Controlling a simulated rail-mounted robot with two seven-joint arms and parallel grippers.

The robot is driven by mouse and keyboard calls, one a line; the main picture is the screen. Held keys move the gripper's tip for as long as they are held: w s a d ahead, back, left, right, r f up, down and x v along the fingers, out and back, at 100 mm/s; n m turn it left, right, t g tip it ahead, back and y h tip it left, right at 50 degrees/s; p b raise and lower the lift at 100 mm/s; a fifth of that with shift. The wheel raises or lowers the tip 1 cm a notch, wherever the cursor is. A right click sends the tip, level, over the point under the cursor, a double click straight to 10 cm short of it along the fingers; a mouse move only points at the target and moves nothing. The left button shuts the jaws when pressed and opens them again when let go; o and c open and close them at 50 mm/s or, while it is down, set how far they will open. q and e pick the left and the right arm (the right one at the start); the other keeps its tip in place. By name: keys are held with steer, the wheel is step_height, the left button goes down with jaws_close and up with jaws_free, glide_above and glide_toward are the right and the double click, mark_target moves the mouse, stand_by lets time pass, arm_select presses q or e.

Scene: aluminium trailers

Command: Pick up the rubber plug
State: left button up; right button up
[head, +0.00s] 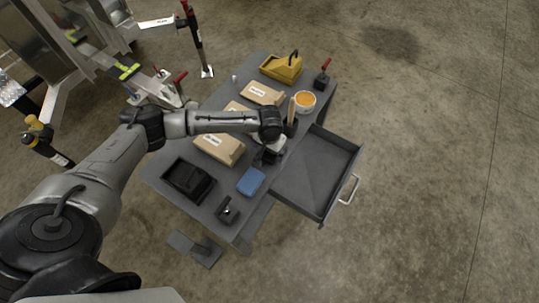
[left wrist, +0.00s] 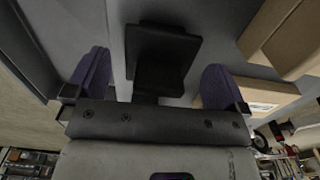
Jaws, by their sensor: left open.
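My left gripper (head: 266,156) reaches down over the middle of the grey workbench, beside the open drawer. In the left wrist view its two purple-padded fingers (left wrist: 156,82) stand wide apart. A black object (left wrist: 165,45) with a broad, flat end and a narrower stem shows between and beyond the fingers. It looks like the rubber plug, but I cannot be sure. No contact with the fingers shows. In the head view the gripper and wrist hide most of that spot. My right gripper is not in view.
The drawer (head: 312,180) juts out to the right. Open floor lies right of it.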

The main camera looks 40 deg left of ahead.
arm_select(q)
steer(key=shift+f, duration=0.45)
steer(key=shift+w, duration=0.1)
steer(key=shift+c, duration=0.3)
steer(key=c, duration=0.9)
steer(key=shift+c, duration=0.2)
steer(key=shift+r, duration=0.2)
